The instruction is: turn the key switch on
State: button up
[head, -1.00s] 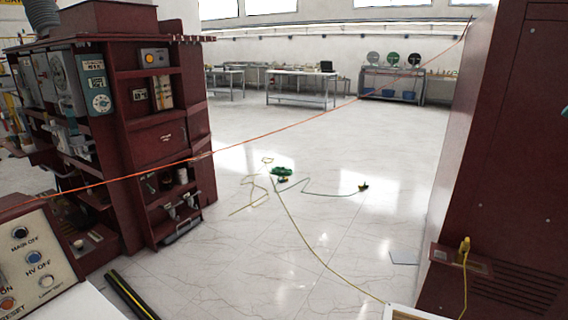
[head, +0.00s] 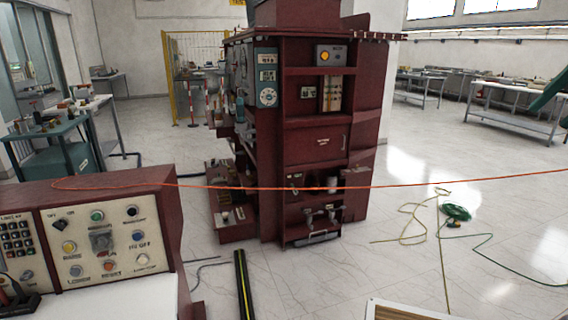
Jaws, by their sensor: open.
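The cream control panel (head: 160,246) is set in a dark red desk housing at the lower left of the head view. It carries several coloured round buttons and a keypad (head: 17,238). A dark rotary switch (head: 62,224) with small lettering sits at its upper left. A grey square-plated control (head: 102,240) sits near its middle. I cannot tell for sure which of these is the key switch, nor its position. My gripper is not in view.
A dark red equipment cabinet (head: 318,137) stands ahead. An orange rope (head: 420,185) crosses the view in front of it. A black and yellow strip (head: 243,285) and loose cables (head: 443,250) lie on the floor. A teal workbench (head: 60,158) stands at the left.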

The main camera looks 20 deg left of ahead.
aim_at(59, 226)
jog(key=i+u, duration=0.3)
jog(key=i, duration=1.35)
jog(key=i+u, duration=0.35)
jog(key=i+l+u, duration=0.15)
jog(key=u, duration=0.2)
jog(key=i+l+u, duration=0.4)
jog(key=j+u, duration=0.1)
jog(key=u, duration=2.3)
jog(key=i+j+z, duration=0.1)
jog(key=i+j, duration=0.7)
